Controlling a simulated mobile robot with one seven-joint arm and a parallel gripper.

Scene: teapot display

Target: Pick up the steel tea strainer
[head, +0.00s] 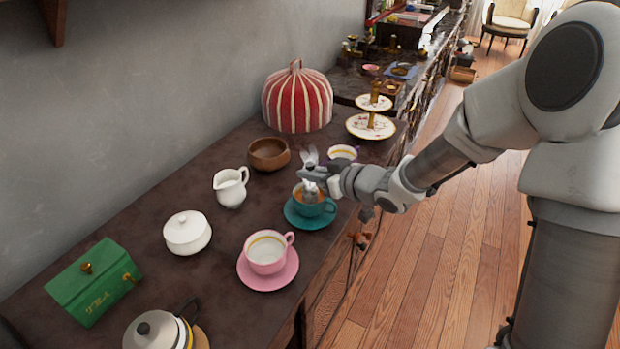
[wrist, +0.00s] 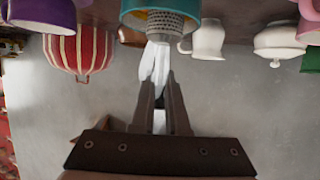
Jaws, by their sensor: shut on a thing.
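The steel tea strainer (head: 309,188) is at the mouth of the teal cup (head: 316,208), which stands on a teal saucer (head: 299,221). In the wrist view, which is upside down, the strainer's perforated basket (wrist: 172,26) overlaps the teal cup (wrist: 133,12). A pale handle (wrist: 154,64) runs from the basket to my gripper (wrist: 160,80). My gripper also shows in the head view (head: 313,170), reaching in from the right above the cup. Its fingers are shut on the strainer's handle. I cannot tell whether the basket touches the cup.
A pink cup (head: 267,254) on a pink saucer stands in front. A striped tea cosy (head: 298,98) and tiered stand (head: 371,126) stand behind. Space above the counter is clear.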

